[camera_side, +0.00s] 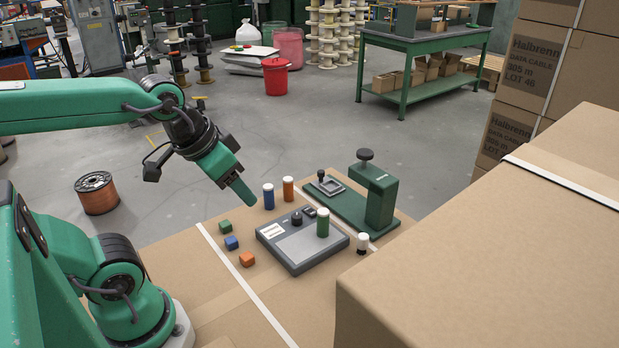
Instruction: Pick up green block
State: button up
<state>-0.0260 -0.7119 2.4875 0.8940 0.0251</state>
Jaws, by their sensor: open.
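An orange block (247,259) lies in front of the blue one, so the three form a slanting row. My gripper (246,197) hangs in the air above and behind the green block, a little to its right, apart from it. It is open and nothing shows between its fingers; the gap itself is hard to see from this side.
A grey device (300,245) with a green-and-white cylinder (323,222) stands right of the blocks. Blue (268,197) and orange (288,190) cylinders stand behind it. A green press (380,200) stands further right. A large carton (480,270) fills the right foreground.

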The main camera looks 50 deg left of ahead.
jog(key=w+a+f+g, duration=0.3)
jog(key=w+a+f, duration=0.25)
jog(key=a, duration=0.45)
jog(key=g, duration=0.2)
send_over(226, 223)
notch_tip(226, 223, down, 10)
jog(key=shift+w+f, duration=0.1)
jog(key=shift+f, duration=0.1)
jog(key=shift+a+f, duration=0.15)
jog(key=shift+f, duration=0.1)
jog(key=shift+f, duration=1.3)
jog(key=shift+f, duration=2.6)
